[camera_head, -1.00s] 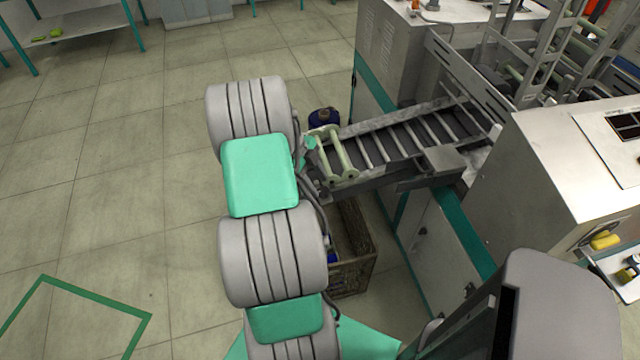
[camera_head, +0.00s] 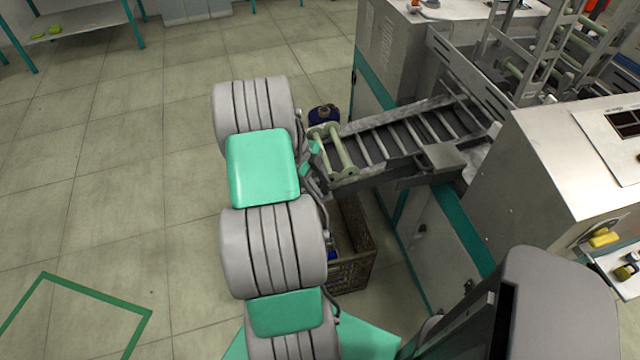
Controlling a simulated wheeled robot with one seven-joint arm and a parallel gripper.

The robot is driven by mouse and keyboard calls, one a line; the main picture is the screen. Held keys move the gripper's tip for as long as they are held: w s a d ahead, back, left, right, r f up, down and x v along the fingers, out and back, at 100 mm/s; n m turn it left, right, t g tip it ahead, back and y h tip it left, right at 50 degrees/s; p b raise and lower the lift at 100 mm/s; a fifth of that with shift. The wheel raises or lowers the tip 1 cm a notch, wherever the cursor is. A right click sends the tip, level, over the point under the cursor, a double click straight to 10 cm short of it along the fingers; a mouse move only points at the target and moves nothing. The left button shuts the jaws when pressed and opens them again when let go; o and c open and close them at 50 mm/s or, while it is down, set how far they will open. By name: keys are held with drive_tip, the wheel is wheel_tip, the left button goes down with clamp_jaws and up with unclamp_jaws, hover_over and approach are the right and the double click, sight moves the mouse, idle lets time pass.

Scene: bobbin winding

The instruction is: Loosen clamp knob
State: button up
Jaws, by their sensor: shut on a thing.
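My gripper (camera_head: 316,184) is at the near left end of the inclined roller chute (camera_head: 400,135), mostly hidden behind my grey and teal arm. Only dark parts of it show, beside the chute's end. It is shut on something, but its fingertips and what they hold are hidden. I cannot make out the clamp knob; it may be behind my arm or the gripper. Pale green bobbins (camera_head: 343,155) lie across the chute's lower end, just right of the gripper.
A brown woven crate (camera_head: 352,270) stands on the floor below the chute. A dark blue round object (camera_head: 323,117) is behind the chute's end. The machine's light grey cabinet (camera_head: 545,165) is at right.

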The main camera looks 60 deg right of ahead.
drive_tip(key=shift+n, duration=0.3)
clamp_jaws()
drive_tip(key=n+b, duration=0.1)
drive_tip(key=n, duration=0.1)
drive_tip(key=shift+a+n+h, duration=0.1)
drive_tip(key=shift+n+h, duration=0.2)
drive_tip(key=shift+h, duration=0.1)
drive_tip(key=n+b, duration=0.1)
drive_tip(key=n, duration=0.2)
drive_tip(key=shift+a+n+h, duration=0.1)
drive_tip(key=shift+n+h, duration=0.3)
drive_tip(key=n+t, duration=0.1)
drive_tip(key=n, duration=0.2)
drive_tip(key=shift+s+n+h, duration=0.15)
drive_tip(key=shift+n+h, duration=0.15)
drive_tip(key=shift+h, duration=0.1)
drive_tip(key=n+t, duration=0.1)
drive_tip(key=n, duration=0.2)
drive_tip(key=shift+s+a+r+n, duration=0.1)
drive_tip(key=shift+n, duration=0.3)
drive_tip(key=n+t, duration=0.1)
drive_tip(key=n, duration=0.4)
drive_tip(key=shift+s, duration=0.2)
drive_tip(key=n+t, duration=0.1)
drive_tip(key=n, duration=0.4)
drive_tip(key=shift+s+p, duration=0.1)
drive_tip(key=shift+p, duration=0.3)
drive_tip(key=shift+n, duration=0.4)
